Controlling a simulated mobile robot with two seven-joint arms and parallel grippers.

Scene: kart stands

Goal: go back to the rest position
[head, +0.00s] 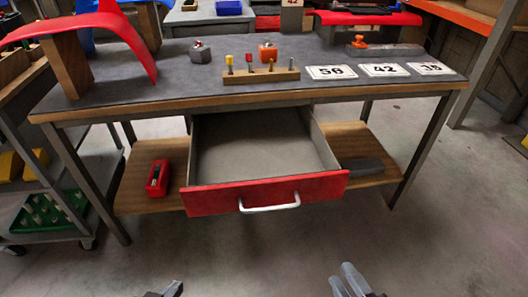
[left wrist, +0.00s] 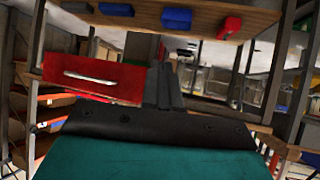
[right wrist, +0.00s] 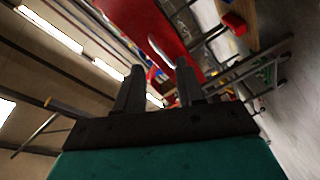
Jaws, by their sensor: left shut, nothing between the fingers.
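My left gripper (head: 166,289) shows at the bottom edge of the head view, in front of the bench and touching nothing. In the left wrist view its fingers (left wrist: 164,85) are together and empty. My right gripper (head: 352,280) is at the bottom edge, further right, also clear of the bench. In the right wrist view its fingers (right wrist: 158,85) stand apart with nothing between them. The red-fronted drawer (head: 266,193) of the bench is pulled out and looks empty inside. Its pale handle (head: 269,204) is beyond both grippers.
The workbench top (head: 330,92) holds a tool block (head: 261,75), number plates (head: 332,72) and a red curved panel (head: 112,27). A red box (head: 158,178) lies on the lower shelf (head: 134,196). A cart (head: 45,215) stands left. Floor between drawer and grippers is clear.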

